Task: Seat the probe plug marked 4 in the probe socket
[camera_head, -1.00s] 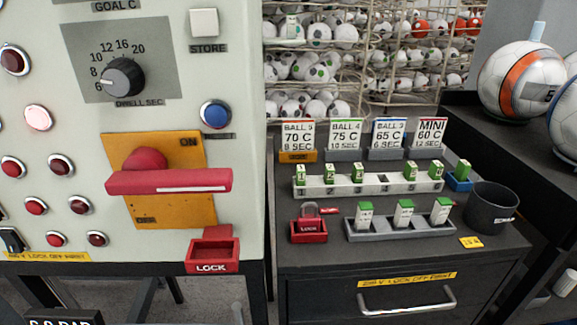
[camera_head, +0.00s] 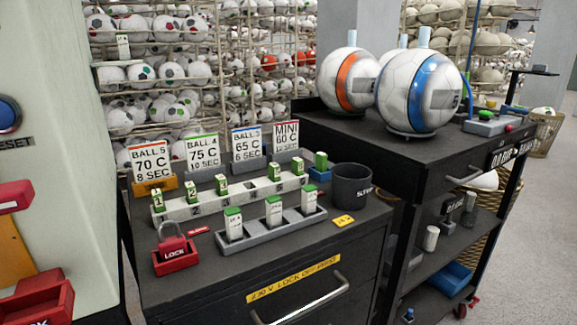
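Neither gripper is in view. A pale numbered rack (camera_head: 205,206) on the dark bench holds several small green-topped plugs. The leftmost plug (camera_head: 157,200) appears marked 1 and the one beside it (camera_head: 190,194) appears marked 2. A third plug (camera_head: 221,184) stands to their right, then a gap, then more plugs at the right end (camera_head: 274,171). Another green-topped plug (camera_head: 320,161) sits in a blue block (camera_head: 319,175) just past the rack. I cannot read which plug is marked 4, nor identify the probe socket.
A grey tray (camera_head: 255,238) with three green-topped white blocks, a red padlock box (camera_head: 176,259) and a dark cup (camera_head: 351,187) stand on the bench. Card stands line its back. Two large balls (camera_head: 418,92) sit on the right cart. Open floor lies right.

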